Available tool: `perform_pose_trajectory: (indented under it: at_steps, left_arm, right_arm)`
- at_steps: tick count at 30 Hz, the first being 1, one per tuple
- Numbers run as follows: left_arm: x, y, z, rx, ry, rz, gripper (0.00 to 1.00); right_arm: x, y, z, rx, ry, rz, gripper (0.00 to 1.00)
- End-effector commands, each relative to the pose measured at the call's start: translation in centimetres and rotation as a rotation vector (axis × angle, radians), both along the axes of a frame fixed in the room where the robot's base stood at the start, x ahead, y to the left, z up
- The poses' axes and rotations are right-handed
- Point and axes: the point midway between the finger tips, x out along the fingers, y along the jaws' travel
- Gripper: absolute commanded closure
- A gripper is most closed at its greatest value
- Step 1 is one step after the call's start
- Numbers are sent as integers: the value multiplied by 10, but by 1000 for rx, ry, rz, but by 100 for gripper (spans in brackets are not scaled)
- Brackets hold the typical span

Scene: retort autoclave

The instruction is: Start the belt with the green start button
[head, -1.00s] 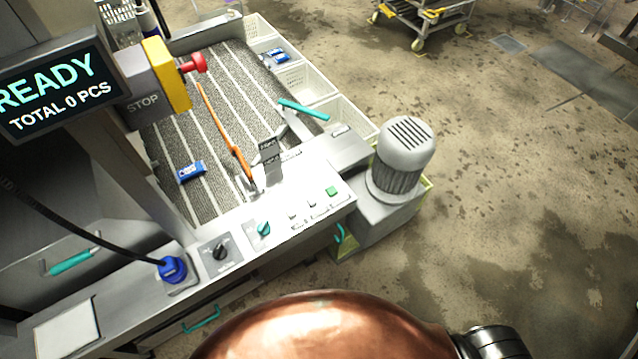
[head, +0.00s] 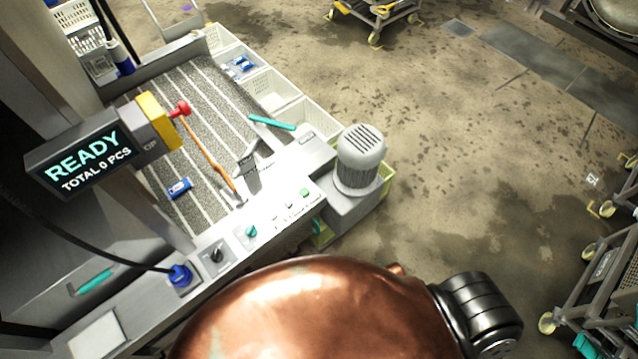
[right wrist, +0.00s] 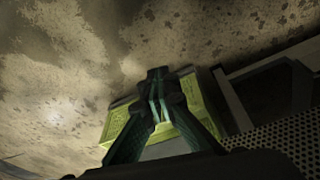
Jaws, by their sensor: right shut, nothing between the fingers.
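The green start button (head: 305,192) sits at the right end of the grey control panel (head: 268,222), beside two small pale buttons. The belt (head: 215,120) lies behind the panel, with a blue-and-white pack (head: 179,188) on it. The display (head: 85,160) reads READY, TOTAL 0 PCS. A red stop button (head: 181,108) juts from a yellow box. My right gripper (right wrist: 157,78) shows in the right wrist view, its dark fingers together and empty, in front of a yellow-green frame. The green button does not show there. My left gripper is in neither view.
A grey motor (head: 358,160) stands just right of the panel. White crates (head: 270,92) line the belt's right side.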

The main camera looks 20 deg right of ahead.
Motion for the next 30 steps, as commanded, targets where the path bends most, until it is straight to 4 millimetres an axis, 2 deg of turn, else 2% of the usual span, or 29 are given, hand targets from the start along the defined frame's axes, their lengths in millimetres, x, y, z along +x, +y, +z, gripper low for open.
perform_pose_trajectory:
  at_steps: [1, 3, 9, 12, 18, 24, 27, 30]
  left_arm:
    - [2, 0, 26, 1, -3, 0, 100]
    - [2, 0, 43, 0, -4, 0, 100]
    - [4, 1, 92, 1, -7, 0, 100]
    - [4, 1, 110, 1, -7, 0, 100]
    - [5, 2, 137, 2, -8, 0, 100]
    - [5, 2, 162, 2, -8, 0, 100]
    - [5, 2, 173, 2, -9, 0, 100]
    - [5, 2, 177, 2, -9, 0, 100]
  right_arm:
    - [11, -1, 47, -2, -18, -5, 100]
    - [20, -2, 93, -3, -31, -10, 100]
    - [36, -6, 223, -10, -65, -23, 100]
    - [39, -7, 273, -14, -78, -27, 100]
    - [45, -6, 346, -23, -107, -21, 100]
    - [61, -1, 402, -39, -148, 5, 100]
    - [83, 8, 419, -52, -184, 39, 100]
    - [112, 19, 419, -70, -221, 84, 100]
